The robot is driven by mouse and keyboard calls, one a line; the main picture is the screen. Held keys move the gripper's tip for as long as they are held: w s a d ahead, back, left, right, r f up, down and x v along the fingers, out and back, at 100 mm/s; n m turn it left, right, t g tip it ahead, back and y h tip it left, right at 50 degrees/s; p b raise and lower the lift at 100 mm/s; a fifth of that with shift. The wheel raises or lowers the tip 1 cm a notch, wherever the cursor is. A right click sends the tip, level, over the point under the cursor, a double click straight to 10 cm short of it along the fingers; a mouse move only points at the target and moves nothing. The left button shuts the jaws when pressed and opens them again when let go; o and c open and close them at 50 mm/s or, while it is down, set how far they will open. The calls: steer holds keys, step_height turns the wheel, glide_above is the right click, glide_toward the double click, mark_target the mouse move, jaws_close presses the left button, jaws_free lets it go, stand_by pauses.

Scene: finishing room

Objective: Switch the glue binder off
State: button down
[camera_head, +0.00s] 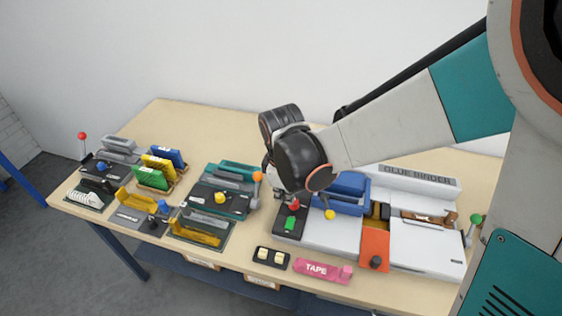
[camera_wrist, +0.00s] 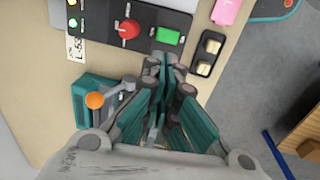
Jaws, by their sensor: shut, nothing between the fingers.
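The glue binder (camera_head: 425,182) is a long white machine on the right of the table, its lettering partly covered by my arm. Its dark control panel at the left end has a red knob (camera_head: 293,205) and a green button (camera_head: 290,224). In the wrist view the red knob (camera_wrist: 128,28) and green button (camera_wrist: 168,36) are at the top, with small orange and green lamps (camera_wrist: 72,23) to their left. My gripper (camera_wrist: 166,62) is shut and empty, its fingertips just below the green button in the picture. Contact with the panel cannot be told.
A black plate with two cream rockers (camera_head: 270,257) and a pink tape block (camera_head: 323,271) lie at the front edge. A teal machine with an orange-ball lever (camera_head: 257,177) stands left of the panel. Other small machines and coloured pads (camera_head: 152,178) fill the left side.

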mark_target(285, 224)
steer(key=f+b, duration=0.2)
steer(key=f, duration=0.1)
steer(key=f+b, duration=0.2)
steer(key=f, duration=0.2)
steer(key=w+f+b, duration=0.1)
steer(key=f+b, duration=0.1)
steer(key=f, duration=0.1)
steer(key=shift+w+d+f+b, duration=0.1)
steer(key=shift+d+f+b, duration=0.1)
steer(key=shift+f+b, duration=0.1)
steer(key=shift+w+d+f+b, duration=0.1)
steer(key=shift+w+f+b, duration=0.05)
steer(key=shift+f+b, duration=0.3)
steer(key=shift+r, duration=0.15)
steer(key=shift+s, duration=0.2)
steer(key=shift+s+a, duration=0.3)
steer(key=shift+s, duration=0.3)
steer(key=shift+r, duration=0.15)
